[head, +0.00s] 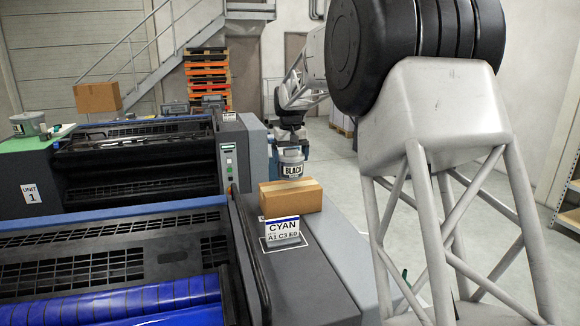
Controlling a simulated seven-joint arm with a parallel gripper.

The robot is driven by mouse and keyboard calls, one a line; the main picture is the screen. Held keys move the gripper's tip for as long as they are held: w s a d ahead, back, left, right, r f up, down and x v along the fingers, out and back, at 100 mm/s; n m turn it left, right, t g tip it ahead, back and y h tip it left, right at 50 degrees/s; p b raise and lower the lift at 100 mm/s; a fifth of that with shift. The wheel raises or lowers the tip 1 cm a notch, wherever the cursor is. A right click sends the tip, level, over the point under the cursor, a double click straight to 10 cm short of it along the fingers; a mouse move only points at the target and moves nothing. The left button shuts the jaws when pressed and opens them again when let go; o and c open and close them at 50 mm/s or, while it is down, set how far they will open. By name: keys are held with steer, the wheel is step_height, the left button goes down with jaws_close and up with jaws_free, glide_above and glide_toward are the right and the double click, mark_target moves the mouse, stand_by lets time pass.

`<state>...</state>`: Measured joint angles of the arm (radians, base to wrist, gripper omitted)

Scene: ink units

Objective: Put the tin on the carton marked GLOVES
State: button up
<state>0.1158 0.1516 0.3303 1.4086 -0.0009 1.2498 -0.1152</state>
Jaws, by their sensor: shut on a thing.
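A grey tin with a label reading BLACK (292,169) is held upright in my gripper (291,148), which is shut on it from above. A brown carton (290,197) with a tape strip along its top sits on the grey machine top just below and in front of the tin in this view. I cannot tell whether the tin touches it or hangs above or behind it. No GLOVES marking can be read on this carton. Another brown carton (97,97) shows at the back left, and no lettering on it can be read either.
A card reading CYAN (282,232) stands in front of the near carton. Another grey tin (28,123) is on the green top at far left, above a UNIT 1 sign (31,193). Printing machines with blue rollers fill the left.

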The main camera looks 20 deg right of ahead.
steer(key=shift+w, duration=0.35)
steer(key=shift+f, duration=1.75)
steer(key=shift+f, duration=0.15)
steer(key=o, duration=0.9)
steer(key=shift+c, duration=0.2)
step_height(320, 180, up, 12)
steer(key=shift+r, duration=0.1)
